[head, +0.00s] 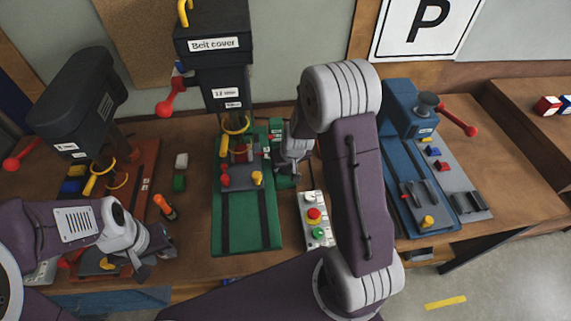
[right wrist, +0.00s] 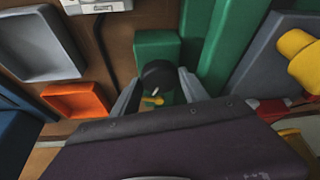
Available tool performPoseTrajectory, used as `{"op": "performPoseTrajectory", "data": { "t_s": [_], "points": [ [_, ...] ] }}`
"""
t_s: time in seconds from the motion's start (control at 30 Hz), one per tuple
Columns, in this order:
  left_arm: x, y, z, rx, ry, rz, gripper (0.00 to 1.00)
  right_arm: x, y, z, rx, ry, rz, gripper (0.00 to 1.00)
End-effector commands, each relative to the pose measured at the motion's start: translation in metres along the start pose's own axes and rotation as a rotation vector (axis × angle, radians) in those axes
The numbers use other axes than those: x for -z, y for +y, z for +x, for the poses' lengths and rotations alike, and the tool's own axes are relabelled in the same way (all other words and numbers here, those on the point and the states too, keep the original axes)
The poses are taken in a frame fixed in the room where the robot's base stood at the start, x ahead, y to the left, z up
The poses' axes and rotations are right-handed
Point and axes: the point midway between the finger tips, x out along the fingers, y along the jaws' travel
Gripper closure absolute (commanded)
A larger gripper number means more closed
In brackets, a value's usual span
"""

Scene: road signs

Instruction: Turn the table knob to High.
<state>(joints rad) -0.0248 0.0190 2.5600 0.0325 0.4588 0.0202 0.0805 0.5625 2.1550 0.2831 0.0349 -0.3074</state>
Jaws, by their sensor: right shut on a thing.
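A round black knob (right wrist: 158,78) with a white mark shows in the right wrist view, on a green housing (right wrist: 157,46). A small yellow piece lies just below the knob. My right gripper (right wrist: 158,88) has a finger on each side of the knob and is shut on it. In the head view my right gripper (head: 290,172) is at the right edge of the green machine base (head: 262,232), and the knob is hidden there. Any High marking is too small to read. My left gripper (head: 153,262) is open and empty at the lower left.
A button box (head: 316,222) with red and green buttons lies to the right of the base. A blue machine (head: 408,110) stands further right. An orange-handled screwdriver (head: 163,205) is near my left gripper.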

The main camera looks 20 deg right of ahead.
Motion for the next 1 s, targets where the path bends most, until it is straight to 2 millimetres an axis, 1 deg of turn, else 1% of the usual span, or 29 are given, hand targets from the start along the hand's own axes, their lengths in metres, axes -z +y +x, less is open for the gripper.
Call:
{"op": "performPoseTrajectory", "data": {
  "t_s": [0.8, 0.83, 0.9, 1.0],
  "points": [
    [0.0, 0.0, -0.0001, 0.0, 0.0, 0.0, 0.64, 0.0025, 0.0006, -0.0005, -0.001, 0.007, -0.002, 0.88],
    [0.0, 0.0, -0.0001, 0.0, 0.0, 0.0, 0.64, 0.0025, 0.0006, -0.0005, -0.001, 0.007, -0.002, 0.42],
    [0.0, 0.0, -0.0001, 0.0, 0.0, 0.0, 0.64, 0.0026, 0.0005, -0.0006, -0.001, 0.007, -0.002, 0.27],
    [0.0, 0.0, -0.0001, 0.0, 0.0, 0.0, 0.64, 0.0025, 0.0001, -0.0006, -0.001, 0.007, -0.003, 0.27]
  ]
}}
